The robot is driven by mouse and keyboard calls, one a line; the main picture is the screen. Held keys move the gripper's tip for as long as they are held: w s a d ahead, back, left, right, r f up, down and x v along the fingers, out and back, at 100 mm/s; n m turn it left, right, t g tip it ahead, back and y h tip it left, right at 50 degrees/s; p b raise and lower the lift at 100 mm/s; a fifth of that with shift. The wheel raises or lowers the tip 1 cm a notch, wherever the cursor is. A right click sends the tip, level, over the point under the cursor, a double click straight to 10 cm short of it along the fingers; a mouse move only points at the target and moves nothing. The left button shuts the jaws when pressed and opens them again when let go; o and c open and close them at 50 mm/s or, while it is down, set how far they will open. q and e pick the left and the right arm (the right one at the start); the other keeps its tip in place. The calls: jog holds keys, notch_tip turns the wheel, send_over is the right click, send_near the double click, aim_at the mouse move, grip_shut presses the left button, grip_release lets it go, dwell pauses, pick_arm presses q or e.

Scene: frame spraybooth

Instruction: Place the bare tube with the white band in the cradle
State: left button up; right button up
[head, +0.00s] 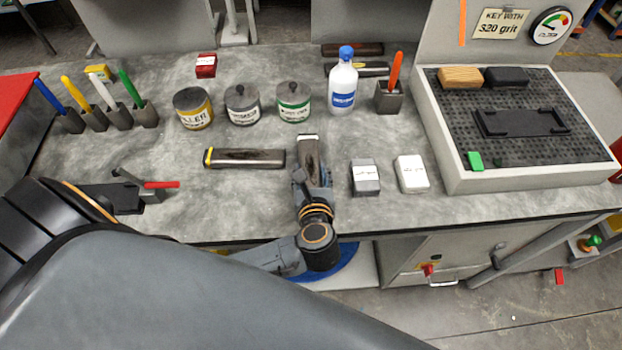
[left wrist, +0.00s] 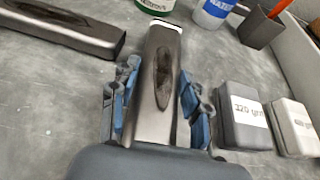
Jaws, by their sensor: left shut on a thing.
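The bare tube with the white band (head: 309,153) is grey metal with a dark patch along its face and a white band at its far end. In the left wrist view the tube (left wrist: 150,110) lies between the blue-padded fingers of my left gripper (left wrist: 158,118), which is shut on it. In the head view my left gripper (head: 312,186) is at the tube's near end, over the bench. Whether the tube is clear of the bench is hard to tell. The black cradle (head: 521,122) lies empty on the perforated bed at the right. My right gripper is not in view.
A similar tube with a yellow band (head: 245,158) lies left of my gripper. A dark sanding block (head: 365,178) and a white one (head: 411,174) stand to the right. A blue-capped bottle (head: 343,85) and cans stand behind. The booth's raised pale rim (head: 445,160) surrounds the bed.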

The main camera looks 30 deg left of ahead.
pick_arm(q)
jog(key=shift+f, duration=0.4)
jog(key=shift+f, duration=0.2)
jog(key=o, duration=1.3)
jog(key=shift+r, duration=0.1)
